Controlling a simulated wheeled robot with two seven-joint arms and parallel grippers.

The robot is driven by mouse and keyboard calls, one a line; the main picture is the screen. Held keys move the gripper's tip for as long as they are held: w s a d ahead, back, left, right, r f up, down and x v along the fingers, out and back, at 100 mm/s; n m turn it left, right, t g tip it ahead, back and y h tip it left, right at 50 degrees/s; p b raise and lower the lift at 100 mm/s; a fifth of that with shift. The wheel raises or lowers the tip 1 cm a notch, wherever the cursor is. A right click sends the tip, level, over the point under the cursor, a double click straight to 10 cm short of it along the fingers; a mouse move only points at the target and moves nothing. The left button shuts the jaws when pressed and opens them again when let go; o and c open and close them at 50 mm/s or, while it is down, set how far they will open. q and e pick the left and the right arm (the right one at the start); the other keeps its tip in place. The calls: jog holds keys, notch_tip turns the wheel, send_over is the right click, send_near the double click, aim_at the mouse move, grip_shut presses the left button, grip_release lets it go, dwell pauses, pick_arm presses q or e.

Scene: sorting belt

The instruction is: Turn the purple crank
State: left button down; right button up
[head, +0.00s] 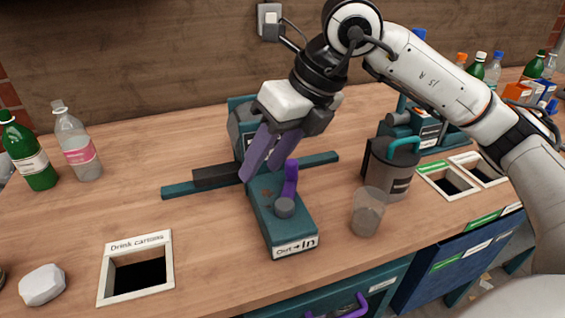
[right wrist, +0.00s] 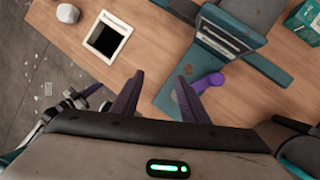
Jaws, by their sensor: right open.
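The purple crank (head: 290,180) stands upright on a teal base marked "Out → In" (head: 293,226), beside a grey round knob (head: 284,207). It also shows in the right wrist view (right wrist: 210,82), just right of the right finger. My right gripper (head: 261,172) is open and empty, its purple fingers pointing down just left of the crank. In the right wrist view, its fingertips (right wrist: 160,76) are apart with bare wood between them.
A clear cup (head: 368,211) and a grey jug with a teal handle (head: 390,168) stand right of the base. A "Drink cartons" opening (head: 137,235) lies front left. Bottles (head: 75,145) stand at the back left.

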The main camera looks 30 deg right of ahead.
aim_at(292, 162)
jog(key=w+d+r+m+h, duration=0.15)
jog(key=d+h, duration=0.25)
jog(key=d, duration=0.5)
jog(key=shift+m, duration=0.25)
jog(key=x, duration=1)
jog(key=shift+w+a+r+b, duration=0.1)
jog(key=shift+a+b, duration=0.25)
jog(key=shift+t, duration=0.3)
grip_shut()
